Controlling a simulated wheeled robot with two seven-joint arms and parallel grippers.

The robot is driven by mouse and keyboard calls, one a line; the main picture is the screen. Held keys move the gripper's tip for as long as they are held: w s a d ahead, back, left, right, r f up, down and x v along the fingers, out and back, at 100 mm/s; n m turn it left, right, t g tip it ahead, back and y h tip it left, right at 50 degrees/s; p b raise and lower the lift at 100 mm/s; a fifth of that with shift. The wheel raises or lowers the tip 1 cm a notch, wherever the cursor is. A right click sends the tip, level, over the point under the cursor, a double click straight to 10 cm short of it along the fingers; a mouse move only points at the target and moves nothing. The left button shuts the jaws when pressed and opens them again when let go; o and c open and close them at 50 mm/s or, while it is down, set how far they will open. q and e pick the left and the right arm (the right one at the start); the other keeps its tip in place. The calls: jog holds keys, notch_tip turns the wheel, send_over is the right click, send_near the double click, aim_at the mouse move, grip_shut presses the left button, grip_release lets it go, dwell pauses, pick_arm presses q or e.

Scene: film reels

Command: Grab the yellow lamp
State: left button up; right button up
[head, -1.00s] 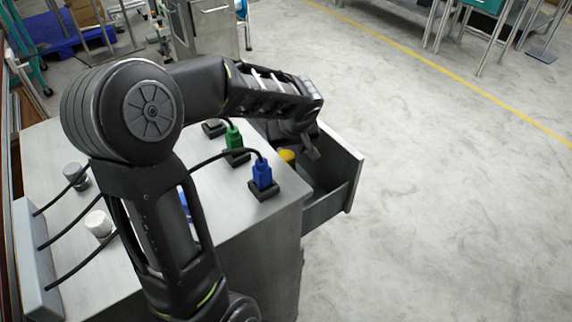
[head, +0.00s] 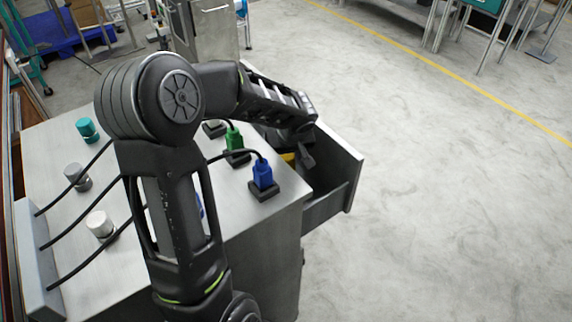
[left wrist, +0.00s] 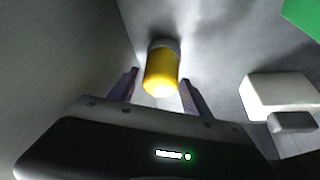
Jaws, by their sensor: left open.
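The yellow lamp (left wrist: 162,72) is a short yellow cylinder with a grey cap, lying in the open drawer (head: 338,172). In the left wrist view it is between the two fingers of my left gripper (left wrist: 160,88), with a gap on each side. The fingers are open and do not touch it. In the head view only a small yellow part of the lamp (head: 288,156) shows under my left gripper (head: 306,160), which reaches down into the drawer. My right gripper is not in view.
Blue (head: 263,175) and green (head: 233,137) plugs with cables stand on the metal cabinet top (head: 235,205), beside the drawer. Teal, grey and white knobs stand at left. A white block (left wrist: 278,95) lies right of the lamp in the wrist view. Floor right of the drawer is clear.

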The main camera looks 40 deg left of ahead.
pick_arm(q)
jog(key=c, duration=1.2)
jog(key=shift+r, duration=0.1)
jog(key=shift+c, duration=0.2)
notch_tip(320, 180, up, 18)
jog(key=p, duration=0.1)
dwell(0.6)
